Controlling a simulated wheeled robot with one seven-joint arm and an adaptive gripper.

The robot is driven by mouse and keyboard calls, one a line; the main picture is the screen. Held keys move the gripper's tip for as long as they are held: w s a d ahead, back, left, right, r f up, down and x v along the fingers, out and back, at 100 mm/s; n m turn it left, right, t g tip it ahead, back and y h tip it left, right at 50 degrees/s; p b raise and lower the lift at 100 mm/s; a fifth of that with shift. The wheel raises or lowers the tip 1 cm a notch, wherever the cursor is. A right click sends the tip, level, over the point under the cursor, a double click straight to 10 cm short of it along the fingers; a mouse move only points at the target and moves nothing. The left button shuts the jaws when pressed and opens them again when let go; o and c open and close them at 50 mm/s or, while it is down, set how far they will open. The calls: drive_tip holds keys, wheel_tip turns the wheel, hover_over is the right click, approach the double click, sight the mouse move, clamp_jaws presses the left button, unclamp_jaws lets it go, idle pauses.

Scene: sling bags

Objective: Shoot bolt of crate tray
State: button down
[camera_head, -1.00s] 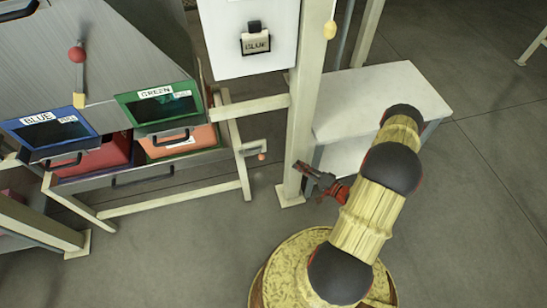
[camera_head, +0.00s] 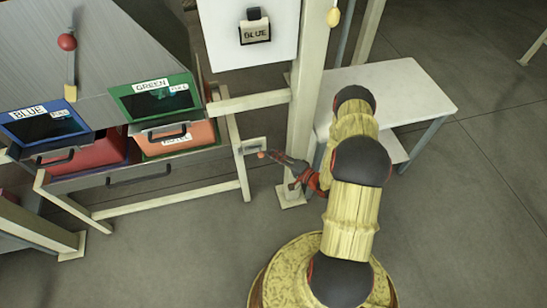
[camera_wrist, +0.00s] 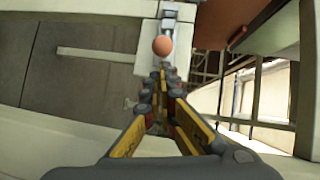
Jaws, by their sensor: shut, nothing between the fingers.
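The bolt has a round orange knob (camera_head: 262,154) on a pale plate at the right end of the crate rack, beside the white post. In the wrist view the knob (camera_wrist: 162,46) stands just beyond my fingertips, with a metal rod behind it on the plate. My gripper (camera_head: 275,157) is shut and empty, pointing left at the knob. In the wrist view its fingertips (camera_wrist: 166,70) almost meet the knob; I cannot tell whether they touch. The grey crate tray (camera_head: 195,164) with a dark handle lies under the red and orange crates.
A white post (camera_head: 303,110) stands close to my gripper. A white bench (camera_head: 410,92) is behind my arm. Blue (camera_head: 45,127) and green (camera_head: 155,98) framed bins sit above the tray. A sign board (camera_head: 245,55) hangs above. The floor in front of the rack is clear.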

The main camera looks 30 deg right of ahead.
drive_tip(key=shift+w+a, duration=0.1)
drive_tip(key=shift+a, duration=0.15)
drive_tip(key=shift+a, duration=0.1)
drive_tip(key=a, duration=0.1)
drive_tip(key=w+a, duration=0.1)
drive_tip(key=a, duration=0.1)
drive_tip(key=shift+a+p, duration=0.15)
drive_tip(key=shift+p, duration=0.15)
idle(0.3)
